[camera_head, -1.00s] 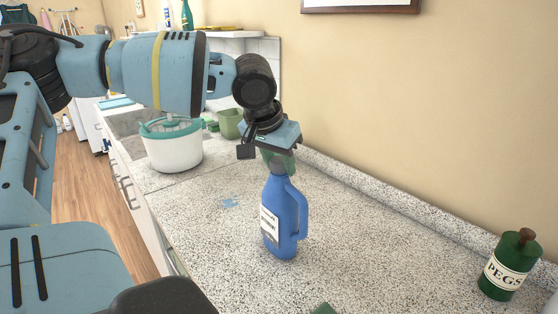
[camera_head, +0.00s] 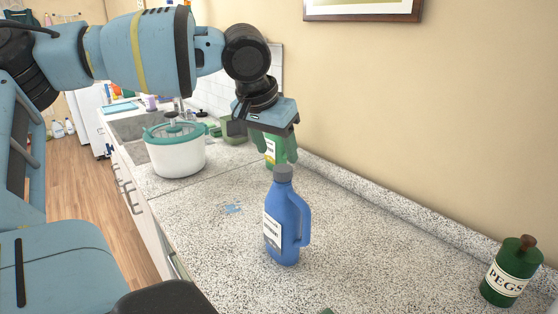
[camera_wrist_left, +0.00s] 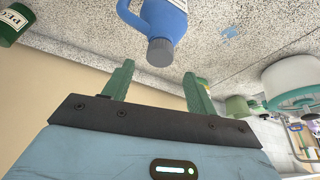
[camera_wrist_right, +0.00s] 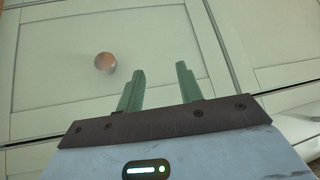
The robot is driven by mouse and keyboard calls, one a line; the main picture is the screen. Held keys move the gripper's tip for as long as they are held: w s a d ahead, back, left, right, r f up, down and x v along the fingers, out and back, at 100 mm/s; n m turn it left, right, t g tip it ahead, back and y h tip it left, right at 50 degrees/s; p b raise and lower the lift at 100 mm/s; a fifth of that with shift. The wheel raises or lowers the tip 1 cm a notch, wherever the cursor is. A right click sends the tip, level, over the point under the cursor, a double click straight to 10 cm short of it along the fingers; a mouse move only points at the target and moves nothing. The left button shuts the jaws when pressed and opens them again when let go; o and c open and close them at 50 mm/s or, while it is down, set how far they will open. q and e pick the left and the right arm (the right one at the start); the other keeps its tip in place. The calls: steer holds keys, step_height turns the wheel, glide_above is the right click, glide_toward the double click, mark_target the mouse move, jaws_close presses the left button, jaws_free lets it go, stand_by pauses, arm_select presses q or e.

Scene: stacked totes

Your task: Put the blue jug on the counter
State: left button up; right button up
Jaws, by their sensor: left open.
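The blue jug (camera_head: 287,222), with a grey cap and a white label, stands upright on the speckled counter (camera_head: 364,235). My left gripper (camera_head: 273,156) is open and empty, above and behind the jug in the head view. In the left wrist view the jug (camera_wrist_left: 165,22) lies beyond the two green fingertips (camera_wrist_left: 157,75), apart from them, with its cap towards the gripper. My right gripper (camera_wrist_right: 157,72) shows in the right wrist view with its fingers apart and nothing between them, in front of pale cabinet panels.
A green pegs tin (camera_head: 510,273) stands at the right of the counter. A white pot with a teal lid (camera_head: 175,153) stands at the left. A green-and-white bottle (camera_head: 270,152) is partly hidden behind my left gripper.

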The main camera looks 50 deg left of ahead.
arm_select(q)
steer(key=v, duration=0.5)
steer(key=shift+r, duration=0.25)
stand_by(0.5)
